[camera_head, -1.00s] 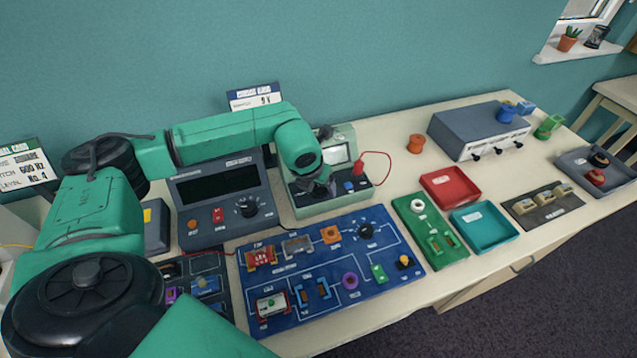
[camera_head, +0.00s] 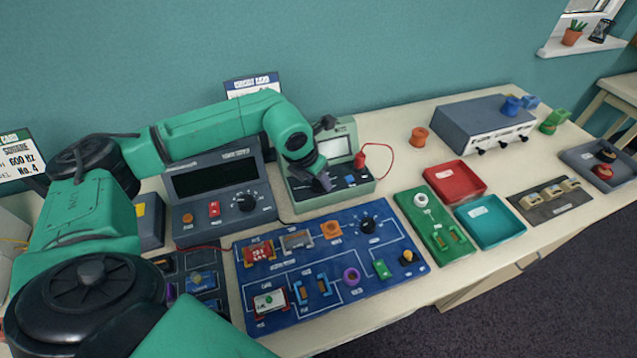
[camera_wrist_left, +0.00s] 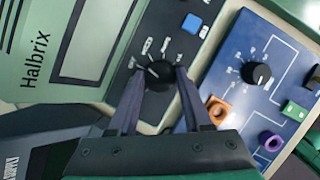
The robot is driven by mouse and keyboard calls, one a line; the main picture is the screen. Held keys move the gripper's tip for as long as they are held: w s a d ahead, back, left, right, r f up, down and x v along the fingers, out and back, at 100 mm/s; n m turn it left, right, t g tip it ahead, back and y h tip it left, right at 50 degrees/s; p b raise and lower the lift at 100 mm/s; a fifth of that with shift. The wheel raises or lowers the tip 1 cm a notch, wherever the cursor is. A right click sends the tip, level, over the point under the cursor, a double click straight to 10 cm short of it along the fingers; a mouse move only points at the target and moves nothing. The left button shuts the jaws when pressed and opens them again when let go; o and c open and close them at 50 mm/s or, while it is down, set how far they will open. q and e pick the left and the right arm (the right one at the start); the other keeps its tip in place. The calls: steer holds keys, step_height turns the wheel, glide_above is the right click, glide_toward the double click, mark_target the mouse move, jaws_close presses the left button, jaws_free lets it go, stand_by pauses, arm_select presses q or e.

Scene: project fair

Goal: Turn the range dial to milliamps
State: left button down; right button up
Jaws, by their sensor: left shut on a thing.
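The green meter (camera_head: 358,188) with "Halbrix" on its face stands at the back of the table; its green case also shows in the left wrist view (camera_wrist_left: 33,75). Its black range dial (camera_wrist_left: 158,76) sits on the dark panel, with small white labels fanned around it that I cannot read. A pale pointer mark on the dial points toward the upper left in that view. My left gripper (camera_head: 323,184) is over the meter's front panel. Its two fingers (camera_wrist_left: 156,80) are on either side of the dial, shut on it. My right gripper is not in view.
A blue button (camera_wrist_left: 191,23) and a red plug (camera_head: 360,160) with a lead are close by on the meter. A dark bench meter (camera_head: 205,225) stands left of it. The blue circuit board (camera_head: 335,275) lies in front. Red (camera_head: 463,199) and teal trays (camera_head: 497,241) lie right.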

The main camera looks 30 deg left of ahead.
arm_select(q)
steer(key=m+b, duration=0.1)
steer(key=m+h+b, duration=0.1)
steer(key=m+b, duration=0.1)
steer(key=shift+w+a+f+m, duration=0.1)
steer(key=shift+a+f+m, duration=0.05)
steer(key=shift+m, duration=0.15)
steer(key=shift+m+g+h+b, duration=0.4)
steer(key=shift+m+h+b, duration=0.15)
steer(key=shift+m, duration=0.35)
steer(key=m, duration=0.1)
steer(key=m+b, duration=0.1)
steer(key=shift+w+r+m+g+h, duration=0.1)
steer(key=shift+r+m+g+h, duration=0.1)
steer(key=shift+m+g+h, duration=0.15)
steer(key=m, duration=0.2)
steer(key=m+g, duration=0.1)
steer(key=m, duration=0.1)
steer(key=shift+w+a+r+m+g+h, duration=0.1)
steer(key=shift+m+g+h, duration=0.15)
steer(key=shift+h, duration=0.15)
steer(key=m+g, duration=0.1)
steer(key=m, duration=0.2)
steer(key=m+g, duration=0.1)
steer(key=m, duration=0.2)
steer(key=shift+w+g+b, duration=0.1)
steer(key=shift+g+b, duration=0.2)
steer(key=shift+m, duration=0.3)
steer(key=shift+c, duration=1.7)
jaws_free()
